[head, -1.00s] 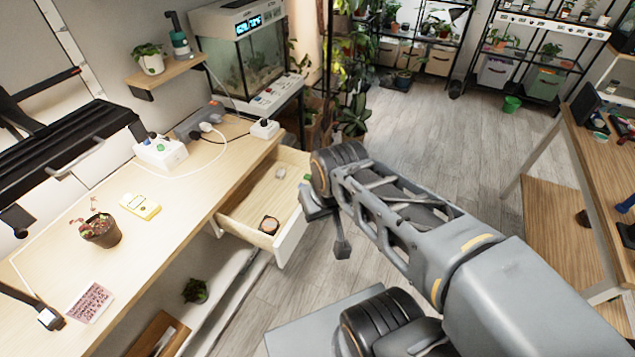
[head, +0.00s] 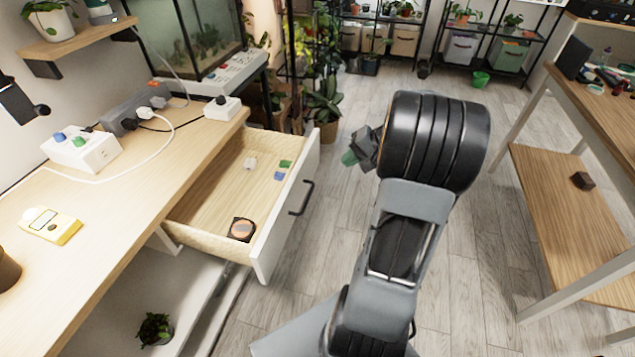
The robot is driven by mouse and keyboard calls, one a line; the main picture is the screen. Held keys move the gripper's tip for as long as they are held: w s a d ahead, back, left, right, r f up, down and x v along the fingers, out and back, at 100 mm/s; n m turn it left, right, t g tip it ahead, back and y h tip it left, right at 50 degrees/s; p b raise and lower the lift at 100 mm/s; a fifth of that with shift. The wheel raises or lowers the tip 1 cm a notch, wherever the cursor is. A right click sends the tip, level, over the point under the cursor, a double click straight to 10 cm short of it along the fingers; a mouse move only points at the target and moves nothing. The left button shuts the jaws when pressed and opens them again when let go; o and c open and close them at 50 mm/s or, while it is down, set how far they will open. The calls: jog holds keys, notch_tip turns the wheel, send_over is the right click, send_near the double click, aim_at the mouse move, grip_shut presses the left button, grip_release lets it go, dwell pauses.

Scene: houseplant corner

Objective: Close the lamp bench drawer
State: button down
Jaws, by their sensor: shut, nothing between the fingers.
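The lamp bench (head: 95,222) is on the left with a light wood top. Its drawer (head: 207,207) is pulled well out, with a white front (head: 272,232) and a dark handle (head: 302,198) facing right. My gripper (head: 352,157) shows partly beyond my arm's black wrist, to the right of the drawer front and apart from it. Its jaws are shut and small in view, and part of it is hidden by the wrist.
A wooden table (head: 560,220) stands at the right. Grey floor (head: 480,290) between bench and table is clear.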

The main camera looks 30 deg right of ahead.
jog(key=d+f, duration=0.1)
jog(key=f, duration=0.1)
jog(key=b, duration=0.3)
send_near(308, 173)
jog(key=shift+t, duration=0.3)
jog(key=shift+f+x, duration=0.25)
jog(key=shift+x, duration=3.15)
jog(key=shift+s+d, duration=0.15)
jog(key=shift+d, duration=0.05)
jog(key=shift+m, duration=0.3)
